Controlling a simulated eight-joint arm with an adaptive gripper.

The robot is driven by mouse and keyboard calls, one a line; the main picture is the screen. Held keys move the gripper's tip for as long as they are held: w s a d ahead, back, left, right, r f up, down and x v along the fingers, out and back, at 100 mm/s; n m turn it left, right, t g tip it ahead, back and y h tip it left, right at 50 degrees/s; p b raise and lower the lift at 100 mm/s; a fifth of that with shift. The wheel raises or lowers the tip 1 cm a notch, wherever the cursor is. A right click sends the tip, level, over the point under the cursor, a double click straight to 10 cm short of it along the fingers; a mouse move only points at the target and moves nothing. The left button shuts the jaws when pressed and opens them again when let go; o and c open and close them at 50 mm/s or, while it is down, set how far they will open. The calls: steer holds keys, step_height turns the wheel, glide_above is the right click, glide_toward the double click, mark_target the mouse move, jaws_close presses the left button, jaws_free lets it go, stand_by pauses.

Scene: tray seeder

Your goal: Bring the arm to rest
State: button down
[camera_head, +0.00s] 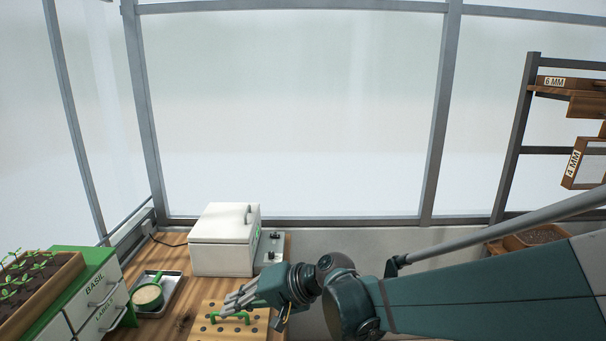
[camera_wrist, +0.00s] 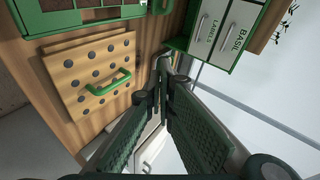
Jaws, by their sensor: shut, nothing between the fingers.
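My gripper (camera_head: 232,304) is at the end of my teal arm, low in the middle of the head view. Its fingers point left, over or close by a wooden board with holes and a green handle. In the wrist view the gripper (camera_wrist: 166,82) has its fingers closed together with nothing between them. The wooden board (camera_wrist: 72,72) with its green handle (camera_wrist: 108,83) shows there to the left of the fingers, apart from them. In the head view the fingers partly cover the board (camera_head: 205,333).
A white lidded box (camera_head: 222,250) stands behind the gripper beside a small control box (camera_head: 271,247). A green scoop (camera_head: 149,293) rests in a metal tray (camera_head: 173,291). Labelled drawers (camera_head: 98,290) and a seedling tray (camera_head: 58,290) are left; a rack (camera_head: 519,135) stands right.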

steer(key=s+d+t+h, duration=0.1)
steer(key=s+d+h, duration=0.2)
steer(key=d, duration=1)
steer(key=s+d+t+h, duration=0.1)
steer(key=s+d+h, duration=0.3)
steer(key=s+d, duration=0.4)
steer(key=s+d+t+h, duration=0.2)
steer(key=s+d+h, duration=0.2)
steer(key=d, duration=1.4)
steer(key=shift+s+d+r, duration=0.2)
steer(key=shift+s+d, duration=0.1)
steer(key=shift+s, duration=0.4)
